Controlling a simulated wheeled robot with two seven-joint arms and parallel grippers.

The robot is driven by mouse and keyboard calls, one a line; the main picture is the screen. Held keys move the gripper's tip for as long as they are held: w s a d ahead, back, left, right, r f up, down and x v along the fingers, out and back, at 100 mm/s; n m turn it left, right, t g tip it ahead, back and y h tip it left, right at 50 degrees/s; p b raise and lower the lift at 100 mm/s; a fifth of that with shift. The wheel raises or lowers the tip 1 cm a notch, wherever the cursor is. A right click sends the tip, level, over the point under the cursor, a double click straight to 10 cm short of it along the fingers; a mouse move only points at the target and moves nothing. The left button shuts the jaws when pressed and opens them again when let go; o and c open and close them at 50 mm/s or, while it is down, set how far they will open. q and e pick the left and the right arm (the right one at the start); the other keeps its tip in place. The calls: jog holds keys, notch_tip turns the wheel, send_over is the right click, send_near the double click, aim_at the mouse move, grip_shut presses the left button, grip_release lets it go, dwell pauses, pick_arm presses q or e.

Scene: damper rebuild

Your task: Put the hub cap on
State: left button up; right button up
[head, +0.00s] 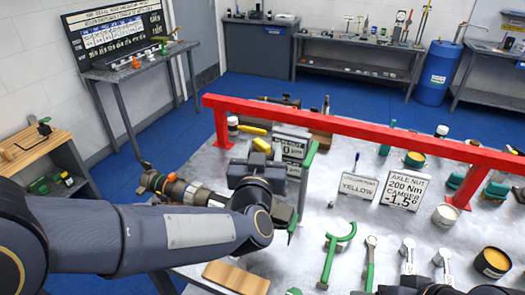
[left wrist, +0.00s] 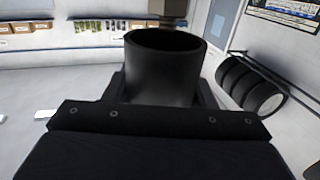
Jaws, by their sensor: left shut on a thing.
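My left gripper (head: 257,167) is above the left part of the bench, shut on a black round cup-like piece. I take this piece to be the hub cap (left wrist: 163,78); in the left wrist view it stands between the jaws, its dark round opening facing up. A grey-brown block-like part (left wrist: 168,8) shows just behind its rim, and I cannot tell whether they touch. In the head view I cannot make out the cap clearly at the gripper. A metal axle-like assembly (head: 178,190) lies left of the gripper, partly behind my left arm. A dark shape at the bottom edge may be my right gripper (head: 405,288).
A red bar (head: 345,128) crosses above the bench (head: 330,205). Signs stand there, including the axle nut card (head: 404,190) and the yellow card (head: 357,187). A green hook-shaped tool (head: 338,250), wrenches and tins lie at the front right. A wooden board (head: 236,277) lies at the front left.

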pick_arm(q)
jog(key=shift+f+b, duration=2.6)
jog(key=shift+f, duration=0.35)
jog(key=o, duration=1.1)
jog(key=shift+c, duration=0.2)
jog(key=shift+s, duration=0.1)
jog(key=s+a, duration=0.1)
jog(key=s, duration=0.6)
jog(key=shift+s, duration=0.3)
